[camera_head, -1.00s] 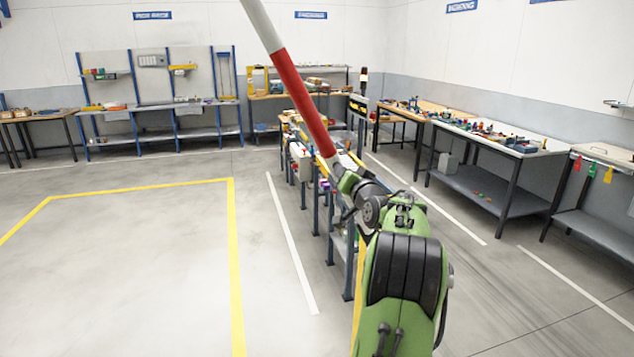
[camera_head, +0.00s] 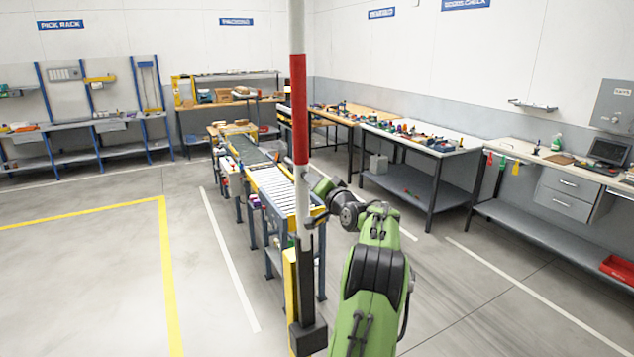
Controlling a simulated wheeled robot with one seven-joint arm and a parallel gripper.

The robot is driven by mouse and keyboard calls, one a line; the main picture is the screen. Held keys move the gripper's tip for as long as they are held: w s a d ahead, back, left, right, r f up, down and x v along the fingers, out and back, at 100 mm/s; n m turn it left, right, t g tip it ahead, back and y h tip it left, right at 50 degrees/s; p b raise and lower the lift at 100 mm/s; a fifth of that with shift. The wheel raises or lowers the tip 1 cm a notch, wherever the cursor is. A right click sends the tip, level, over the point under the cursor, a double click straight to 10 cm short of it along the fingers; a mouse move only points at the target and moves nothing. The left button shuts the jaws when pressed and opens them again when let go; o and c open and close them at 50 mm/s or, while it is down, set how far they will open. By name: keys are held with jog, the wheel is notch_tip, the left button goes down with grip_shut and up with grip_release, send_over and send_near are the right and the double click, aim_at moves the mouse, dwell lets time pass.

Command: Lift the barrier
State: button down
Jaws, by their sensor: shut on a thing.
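The barrier arm (camera_head: 299,110) is a white pole with a red band. It stands upright in the middle of the head view, and its top runs out of the frame. Its lower end meets a dark bracket and counterweight (camera_head: 307,335) beside a yellow post (camera_head: 290,300). My gripper (camera_head: 312,218) is at the lower white part of the pole, just below the red band, reaching in from the right. It is shut on the pole. The fingertips are small and partly hidden against the pole.
A roller conveyor (camera_head: 275,190) stands behind the barrier. Workbenches line the back and right, including a white-topped bench (camera_head: 425,137) with several small items. A red bin (camera_head: 618,268) sits at the far right. The floor at left is open, with a yellow line (camera_head: 165,260).

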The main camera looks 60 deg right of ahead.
jog(key=shift+w+a+f, duration=0.2)
jog(key=shift+w+a, duration=0.05)
jog(key=shift+a, duration=0.05)
jog(key=c, duration=1.4)
grip_release()
jog(key=o, duration=0.5)
jog(key=shift+s+d, duration=0.15)
jog(key=shift+d, duration=0.1)
jog(key=shift+r, duration=0.1)
jog(key=b+v, duration=0.5)
jog(key=v, duration=1)
jog(key=shift+s+a+b, duration=0.25)
jog(key=shift+a+b, duration=0.05)
jog(key=shift+a, duration=0.05)
